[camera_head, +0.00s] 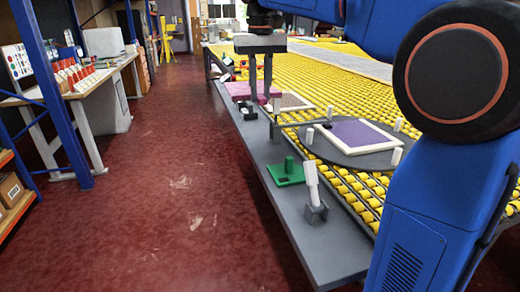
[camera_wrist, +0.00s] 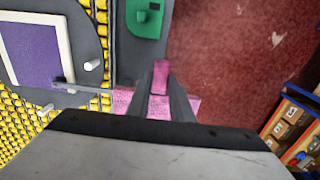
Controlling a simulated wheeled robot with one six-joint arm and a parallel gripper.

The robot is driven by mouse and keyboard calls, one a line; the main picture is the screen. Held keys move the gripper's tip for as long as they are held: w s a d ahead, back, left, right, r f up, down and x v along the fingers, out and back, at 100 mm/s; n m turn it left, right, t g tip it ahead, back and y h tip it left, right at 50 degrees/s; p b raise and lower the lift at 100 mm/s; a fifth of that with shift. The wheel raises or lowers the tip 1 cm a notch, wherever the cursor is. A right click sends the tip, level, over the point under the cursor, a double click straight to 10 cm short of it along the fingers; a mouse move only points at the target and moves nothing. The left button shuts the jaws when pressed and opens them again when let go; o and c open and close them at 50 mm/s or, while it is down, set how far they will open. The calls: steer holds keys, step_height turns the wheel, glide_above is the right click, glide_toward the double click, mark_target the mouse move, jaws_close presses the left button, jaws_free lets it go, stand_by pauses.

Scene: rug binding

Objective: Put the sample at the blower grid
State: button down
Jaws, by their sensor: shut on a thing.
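My gripper (camera_head: 261,97) reaches down over the grey ledge at the left edge of the roller table. In the wrist view its two dark fingers (camera_wrist: 161,80) are shut on a small magenta piece, which I take for the sample (camera_wrist: 160,72). A pink pad (camera_head: 240,90) lies on the ledge beside the fingers; in the wrist view it shows below and on both sides of them (camera_wrist: 121,100). A small grey-brown square (camera_head: 291,101) lies right of the gripper; I cannot tell whether it is the blower grid.
A round grey plate (camera_head: 322,148) with white pegs carries a white-framed purple square (camera_head: 352,132). A green block with a post (camera_head: 286,172) and a white tool in a grey holder (camera_head: 313,190) stand on the near ledge. Red floor (camera_head: 180,200) is clear on the left.

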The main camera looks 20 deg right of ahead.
mark_target(260, 162)
step_height(260, 162, down, 19)
steer(key=shift+f, duration=0.2)
stand_by(0.4)
steer(key=c, duration=1.6)
jaws_free()
